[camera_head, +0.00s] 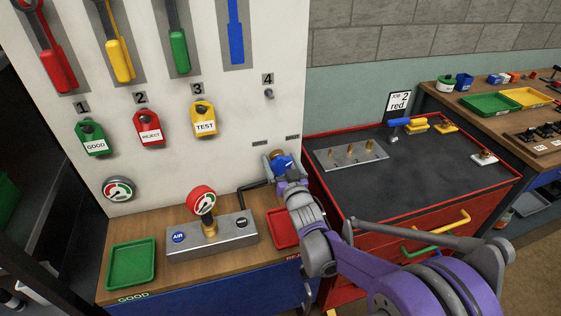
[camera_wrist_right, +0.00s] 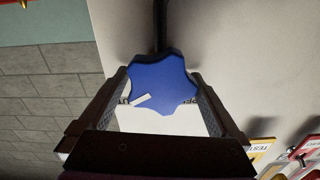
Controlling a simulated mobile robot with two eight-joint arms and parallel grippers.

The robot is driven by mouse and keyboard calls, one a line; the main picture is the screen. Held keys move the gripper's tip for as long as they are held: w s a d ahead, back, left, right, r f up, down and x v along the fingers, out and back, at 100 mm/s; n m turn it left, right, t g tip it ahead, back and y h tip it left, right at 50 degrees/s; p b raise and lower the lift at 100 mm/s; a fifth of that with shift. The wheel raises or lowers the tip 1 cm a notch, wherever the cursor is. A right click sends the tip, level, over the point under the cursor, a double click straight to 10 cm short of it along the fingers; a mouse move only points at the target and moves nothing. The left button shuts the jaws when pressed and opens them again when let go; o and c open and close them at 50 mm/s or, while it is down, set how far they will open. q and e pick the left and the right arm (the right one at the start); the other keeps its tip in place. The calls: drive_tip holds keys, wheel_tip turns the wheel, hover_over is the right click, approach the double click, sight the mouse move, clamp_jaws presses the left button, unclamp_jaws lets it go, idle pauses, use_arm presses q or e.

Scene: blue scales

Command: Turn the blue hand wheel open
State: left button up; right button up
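The blue hand wheel (camera_head: 281,162) sits low on the right part of the white panel, on a dark pipe. In the right wrist view the lobed wheel (camera_wrist_right: 163,84) fills the space between my fingers, with a white mark on its lower left part. My right gripper (camera_head: 279,169) is at the wheel in the head view and hides part of it. In the wrist view its fingers (camera_wrist_right: 161,85) lie along both sides of the wheel and appear closed on its edges. My left gripper is not in view.
A gauge block (camera_head: 211,236) with a red-rimmed dial stands on the wooden bench between a green tray (camera_head: 132,263) and a red tray (camera_head: 281,228). Tags and coloured handles hang on the panel (camera_head: 232,119). A red-edged tool cabinet (camera_head: 420,172) stands at right.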

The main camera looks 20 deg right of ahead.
drive_tip(key=c, duration=1.1)
drive_tip(key=n, duration=0.5)
drive_tip(key=shift+a, duration=0.15)
drive_tip(key=n, duration=0.6)
drive_tip(key=shift+a+f+n, duration=0.15)
drive_tip(key=shift+a+n, duration=0.05)
drive_tip(key=shift+n, duration=0.2)
drive_tip(key=n, duration=0.6)
drive_tip(key=shift+f+b, duration=0.2)
drive_tip(key=shift+b, duration=0.1)
drive_tip(key=n, duration=0.6)
drive_tip(key=shift+f, duration=0.2)
